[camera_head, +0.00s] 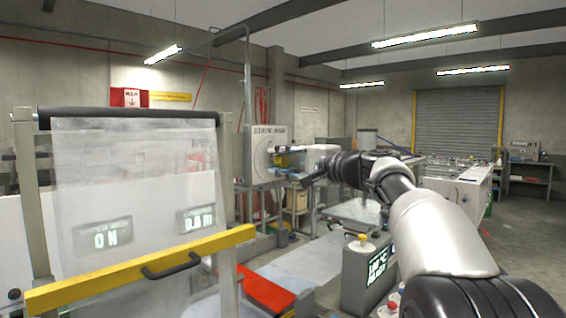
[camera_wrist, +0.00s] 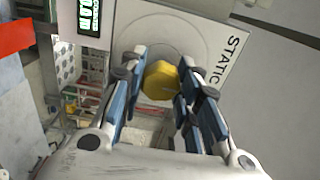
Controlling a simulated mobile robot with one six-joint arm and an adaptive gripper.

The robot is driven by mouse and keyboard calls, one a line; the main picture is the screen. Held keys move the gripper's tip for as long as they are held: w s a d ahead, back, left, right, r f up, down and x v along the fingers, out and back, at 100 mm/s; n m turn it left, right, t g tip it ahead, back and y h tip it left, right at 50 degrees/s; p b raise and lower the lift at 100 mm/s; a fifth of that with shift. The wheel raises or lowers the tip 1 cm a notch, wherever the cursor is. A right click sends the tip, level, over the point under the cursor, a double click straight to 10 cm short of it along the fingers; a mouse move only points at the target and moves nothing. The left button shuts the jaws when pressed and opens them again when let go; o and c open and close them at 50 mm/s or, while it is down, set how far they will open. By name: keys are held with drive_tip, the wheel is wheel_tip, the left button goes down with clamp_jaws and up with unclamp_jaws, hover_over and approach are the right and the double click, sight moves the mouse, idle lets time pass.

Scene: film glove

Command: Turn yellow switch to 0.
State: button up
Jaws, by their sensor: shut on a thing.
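The yellow switch (camera_wrist: 161,81) is a chunky knob on a pale round dial of the white panel (camera_wrist: 207,17) marked "STATIC". My gripper (camera_wrist: 160,88) is shut on the knob, with one blue-lined finger on each side of it. In the head view my gripper (camera_head: 279,160) reaches the panel (camera_head: 262,142) on the far wall side. Any 0 mark on the dial is hidden or too small to read.
A small lit display (camera_wrist: 89,17) sits beside the dial. A clear guard with a yellow bar (camera_head: 140,270) stands at the near left. A control box with a yellow button (camera_head: 362,240) stands below my arm. Open floor lies at the right.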

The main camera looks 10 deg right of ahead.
drive_tip(key=o, duration=1.1)
drive_tip(key=shift+s, duration=0.1)
drive_tip(key=v, duration=1.2)
drive_tip(key=shift+a, duration=0.1)
